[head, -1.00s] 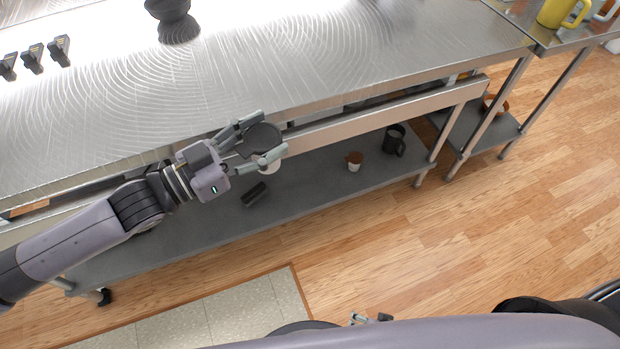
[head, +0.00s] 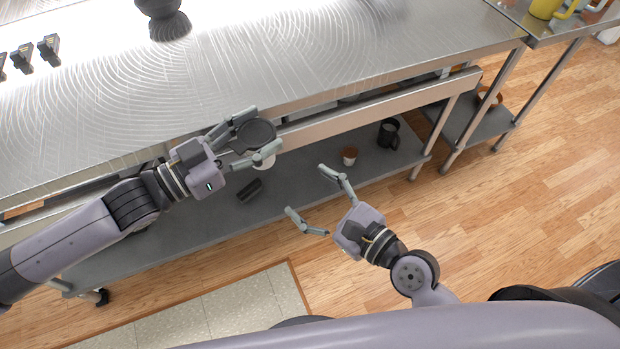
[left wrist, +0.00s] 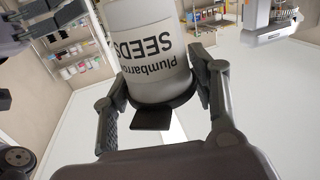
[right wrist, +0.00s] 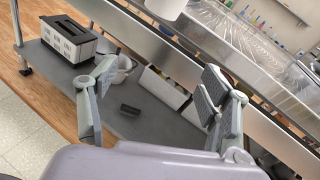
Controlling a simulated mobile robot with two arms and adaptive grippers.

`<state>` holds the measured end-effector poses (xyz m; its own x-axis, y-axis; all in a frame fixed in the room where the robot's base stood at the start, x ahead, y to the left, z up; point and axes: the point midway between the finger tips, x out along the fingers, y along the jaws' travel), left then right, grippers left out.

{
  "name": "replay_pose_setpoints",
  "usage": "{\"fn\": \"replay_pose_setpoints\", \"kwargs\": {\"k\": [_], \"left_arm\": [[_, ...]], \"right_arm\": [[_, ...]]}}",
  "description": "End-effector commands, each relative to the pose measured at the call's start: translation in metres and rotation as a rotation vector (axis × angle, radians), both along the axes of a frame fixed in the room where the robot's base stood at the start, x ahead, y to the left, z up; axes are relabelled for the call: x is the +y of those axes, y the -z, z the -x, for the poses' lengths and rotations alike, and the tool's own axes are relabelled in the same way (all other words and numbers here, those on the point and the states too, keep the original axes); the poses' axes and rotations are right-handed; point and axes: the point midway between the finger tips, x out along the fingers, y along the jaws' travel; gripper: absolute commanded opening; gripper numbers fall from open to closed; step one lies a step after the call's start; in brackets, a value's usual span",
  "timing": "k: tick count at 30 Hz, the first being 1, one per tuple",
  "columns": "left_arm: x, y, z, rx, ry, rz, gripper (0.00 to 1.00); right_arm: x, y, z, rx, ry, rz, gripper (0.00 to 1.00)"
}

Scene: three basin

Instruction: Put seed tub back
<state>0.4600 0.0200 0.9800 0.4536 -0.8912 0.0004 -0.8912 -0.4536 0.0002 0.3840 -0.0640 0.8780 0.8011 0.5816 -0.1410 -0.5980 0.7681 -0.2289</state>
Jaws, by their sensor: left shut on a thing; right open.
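The seed tub is a white tub printed "SEEDS" with a dark lid. In the head view its dark round top (head: 256,134) shows between the fingers of my left gripper (head: 259,136), near the front edge of the steel table. In the left wrist view the tub (left wrist: 155,50) is gripped near its dark end, with its printing upside down. My left gripper is shut on it. My right gripper (head: 306,190) is open and empty, out in front of the lower shelf. In the right wrist view its fingers (right wrist: 155,100) are wide apart.
The steel table (head: 270,60) carries a dark bowl-like thing (head: 165,25) and several black items (head: 48,48) at left. The lower shelf (head: 310,165) holds a dark mug (head: 388,133), a small brown-topped cup (head: 349,155) and a black block (head: 249,190). A toaster (right wrist: 68,40) shows in the right wrist view.

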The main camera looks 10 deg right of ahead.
Motion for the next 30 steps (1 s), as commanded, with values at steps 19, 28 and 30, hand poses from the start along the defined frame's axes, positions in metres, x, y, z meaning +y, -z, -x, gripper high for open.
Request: {"fn": "replay_pose_setpoints", "kwargs": {"k": [19,28,30], "left_arm": [[0.0,-0.001,0.0,-0.002,0.001,0.001,0.2],[0.0,-0.001,0.0,-0.002,0.001,0.001,0.2],[0.0,-0.001,0.0,-0.002,0.001,0.001,0.2]], "right_arm": [[0.038,-0.077,-0.02,0.026,-0.029,-0.277,0.72],[0.071,-0.077,-0.061,0.029,-0.03,-0.274,0.72],[0.076,-0.076,-0.068,0.028,-0.03,-0.272,0.72]]}}
